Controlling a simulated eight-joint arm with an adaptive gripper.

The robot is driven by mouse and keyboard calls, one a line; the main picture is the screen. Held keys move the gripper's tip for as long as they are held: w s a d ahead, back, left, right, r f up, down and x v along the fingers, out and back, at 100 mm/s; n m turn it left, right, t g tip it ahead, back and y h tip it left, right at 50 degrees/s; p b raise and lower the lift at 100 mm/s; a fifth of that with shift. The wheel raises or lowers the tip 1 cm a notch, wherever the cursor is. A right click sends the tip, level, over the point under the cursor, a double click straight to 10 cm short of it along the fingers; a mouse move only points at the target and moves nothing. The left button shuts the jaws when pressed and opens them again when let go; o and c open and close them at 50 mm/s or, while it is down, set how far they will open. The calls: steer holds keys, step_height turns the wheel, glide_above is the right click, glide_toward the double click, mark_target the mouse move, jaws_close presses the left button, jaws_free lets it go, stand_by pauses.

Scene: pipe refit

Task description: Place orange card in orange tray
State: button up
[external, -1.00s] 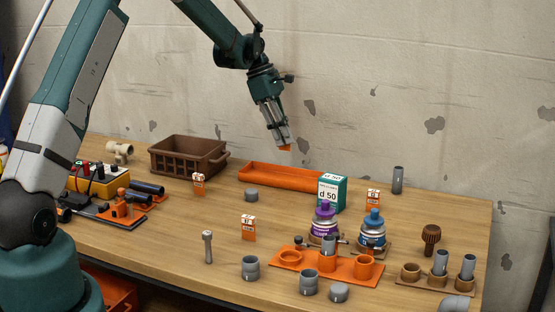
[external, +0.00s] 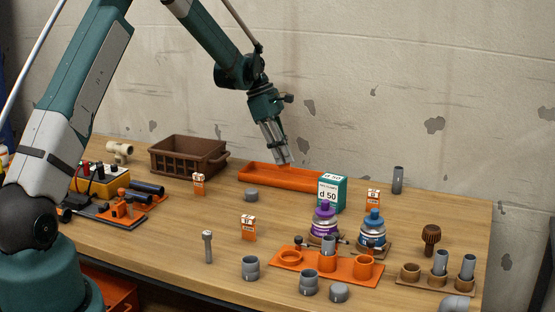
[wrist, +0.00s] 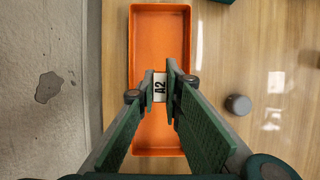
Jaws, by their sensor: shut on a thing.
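The orange tray (external: 255,176) is long and shallow and lies at the back of the table; it also shows in the wrist view (wrist: 160,35). My gripper (external: 283,162) points down over the tray, low above it. In the wrist view, my gripper (wrist: 160,92) is shut on the orange card (wrist: 160,85), whose white label reading A2 shows between the fingertips. The card is over the inside of the tray. In the external view the card blends with the tray, so its gap to the tray floor cannot be told.
A brown crate (external: 185,155) stands left of the tray and a green d 50 box (external: 332,192) stands at its right end. Other orange cards stand at left (external: 199,184), front (external: 248,228) and right (external: 373,198). A grey cap (external: 251,195) lies in front of the tray.

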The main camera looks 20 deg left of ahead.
mark_target(285, 166)
steer(key=shift+f, duration=1.85)
steer(key=shift+f+b, duration=0.15)
steer(key=shift+b, duration=0.25)
steer(key=o, duration=0.7)
steer(key=p+v, duration=0.1)
steer(key=v, duration=1.1)
steer(key=shift+p, duration=0.4)
steer(key=shift+r, duration=0.3)
